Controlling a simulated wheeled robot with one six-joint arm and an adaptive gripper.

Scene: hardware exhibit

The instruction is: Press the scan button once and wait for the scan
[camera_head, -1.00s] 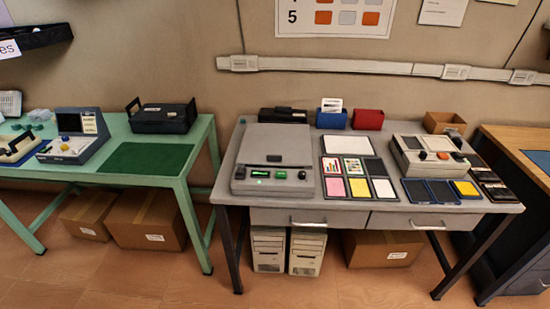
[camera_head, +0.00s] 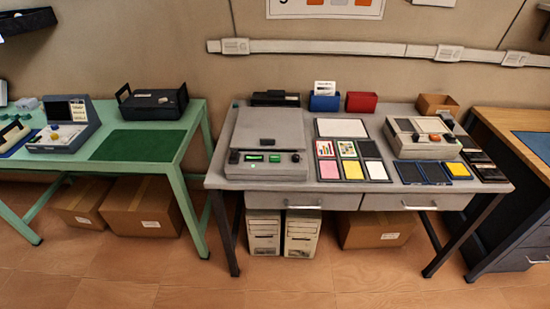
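A grey flat device (camera_head: 268,133) that looks like a scanner sits on the left part of the grey table, with its lid down. Its front panel carries a small lit green display (camera_head: 254,158), a green button (camera_head: 274,158) and a dark knob or button at each end. A small green light (camera_head: 250,168) glows below the display. I cannot read a label that tells which one is the scan button. My gripper and arm are not in view.
Right of the device on the grey table (camera_head: 420,199) lie a tray of cards (camera_head: 352,160) and a second device (camera_head: 421,138) with coloured knobs. A green table (camera_head: 193,140) stands left, a wooden desk (camera_head: 497,133) right. Floor (camera_head: 330,285) in front is clear.

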